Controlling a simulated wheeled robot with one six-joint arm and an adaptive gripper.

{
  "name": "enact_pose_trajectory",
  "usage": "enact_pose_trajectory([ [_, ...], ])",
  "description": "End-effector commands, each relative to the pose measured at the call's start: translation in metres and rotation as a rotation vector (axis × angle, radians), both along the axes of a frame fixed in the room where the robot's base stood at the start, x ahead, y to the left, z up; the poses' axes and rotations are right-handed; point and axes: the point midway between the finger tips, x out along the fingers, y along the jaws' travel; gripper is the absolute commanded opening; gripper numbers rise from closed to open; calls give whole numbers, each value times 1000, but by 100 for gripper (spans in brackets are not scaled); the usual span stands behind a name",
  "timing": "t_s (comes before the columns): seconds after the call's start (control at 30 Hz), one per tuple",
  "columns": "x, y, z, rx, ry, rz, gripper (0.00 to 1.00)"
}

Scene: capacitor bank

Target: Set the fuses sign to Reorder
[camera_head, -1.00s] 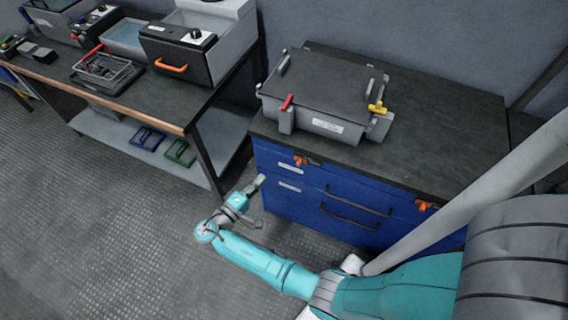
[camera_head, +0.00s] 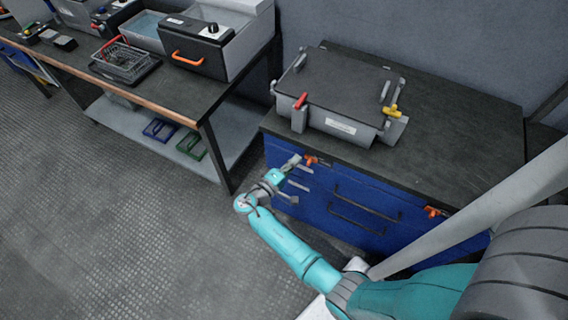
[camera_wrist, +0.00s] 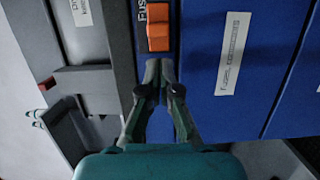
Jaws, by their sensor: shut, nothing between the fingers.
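The orange piece also shows in the head view (camera_head: 311,160), at the cabinet's upper left front. My gripper (camera_wrist: 160,64) is shut and empty, its fingertips just short of the orange block in the picture; contact cannot be told. In the head view my gripper (camera_head: 294,160) is at the cabinet's upper left front. No "Reorder" wording is readable.
The blue cabinet (camera_head: 312,204) has bar handles and a second orange piece (camera_head: 434,211). A grey lidded case (camera_head: 340,88) stands on its dark top. A workbench (camera_head: 150,95) with equipment is at left. The floor between is clear.

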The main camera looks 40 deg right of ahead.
Motion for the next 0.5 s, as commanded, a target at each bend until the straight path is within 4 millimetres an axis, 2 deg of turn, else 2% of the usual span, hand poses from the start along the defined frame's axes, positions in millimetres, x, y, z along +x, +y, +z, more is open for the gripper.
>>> enact_pose_trajectory([
  [0.2,-15,-6,1,0,-2,0,0],
  [0.5,-18,-6,1,0,-2,0,0],
])
